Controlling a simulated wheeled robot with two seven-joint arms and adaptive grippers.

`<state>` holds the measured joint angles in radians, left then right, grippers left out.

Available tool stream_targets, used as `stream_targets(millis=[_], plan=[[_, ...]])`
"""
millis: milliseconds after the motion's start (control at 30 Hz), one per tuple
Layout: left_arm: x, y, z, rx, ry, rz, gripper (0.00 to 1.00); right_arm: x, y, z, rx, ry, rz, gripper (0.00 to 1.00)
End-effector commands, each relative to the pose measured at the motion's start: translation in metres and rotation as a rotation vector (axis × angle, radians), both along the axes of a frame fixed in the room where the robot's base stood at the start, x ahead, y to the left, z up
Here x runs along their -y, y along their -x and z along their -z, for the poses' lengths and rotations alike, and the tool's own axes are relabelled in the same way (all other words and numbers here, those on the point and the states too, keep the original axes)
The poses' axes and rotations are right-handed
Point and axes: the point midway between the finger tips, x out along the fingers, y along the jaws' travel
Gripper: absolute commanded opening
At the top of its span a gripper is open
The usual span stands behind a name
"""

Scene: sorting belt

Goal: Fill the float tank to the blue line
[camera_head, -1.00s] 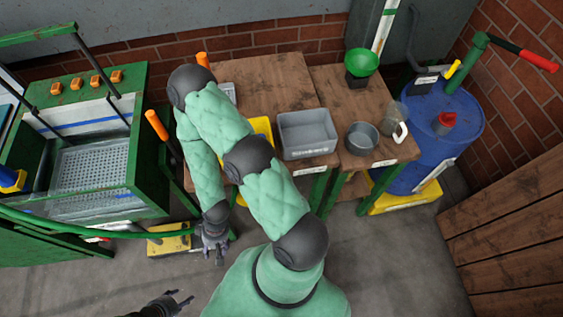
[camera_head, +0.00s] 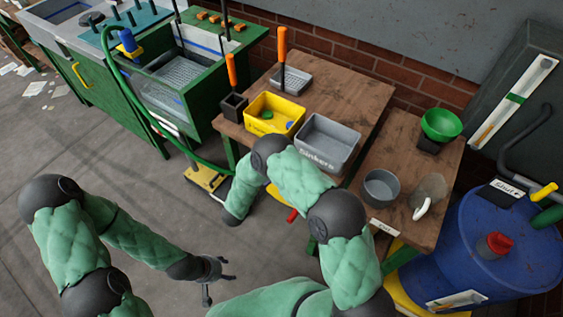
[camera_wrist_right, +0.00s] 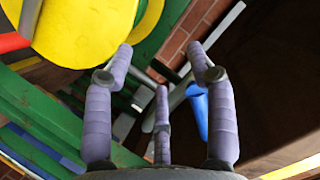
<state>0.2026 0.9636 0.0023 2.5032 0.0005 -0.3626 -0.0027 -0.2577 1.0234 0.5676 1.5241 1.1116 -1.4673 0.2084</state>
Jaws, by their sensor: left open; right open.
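The float tank (camera_head: 165,97) is a green-framed tank at the upper left of the head view, with a grey mesh tray (camera_head: 188,70) inside. A blue line (camera_head: 200,40) runs across its white back panel. My left gripper (camera_head: 218,280) is open and empty above the floor at lower centre. My right gripper (camera_wrist_right: 163,62) is open and empty in the wrist view; in the head view it is hidden below its forearm, near the table's front edge.
The wooden tables hold a yellow bin (camera_head: 273,114), a grey sinkers bin (camera_head: 325,142), a round grey pan (camera_head: 381,187), a clear jug (camera_head: 430,187) and a green bowl (camera_head: 441,124). A blue barrel (camera_head: 470,230) stands right.

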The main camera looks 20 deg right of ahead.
Motion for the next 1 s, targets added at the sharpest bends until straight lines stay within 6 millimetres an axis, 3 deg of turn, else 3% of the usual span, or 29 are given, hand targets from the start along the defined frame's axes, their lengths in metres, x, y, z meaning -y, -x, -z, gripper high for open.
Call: stream_targets(millis=[100,200,467,1000], plan=[[0.000,-0.001,0.000,0.001,0.000,0.000,0.56,-0.017,0.012,-0.036,0.149,0.089,0.151,0.56],[0.000,0.000,0.000,0.001,0.000,0.000,0.56,-0.029,0.028,-0.058,0.234,0.145,0.255,0.56],[0.000,0.000,0.001,0.000,0.000,0.000,0.56,-0.040,0.051,-0.081,0.315,0.211,0.373,0.56],[0.000,0.000,0.024,-0.001,0.000,0.000,0.56,0.036,0.018,-0.080,0.315,0.211,0.378,0.56]])
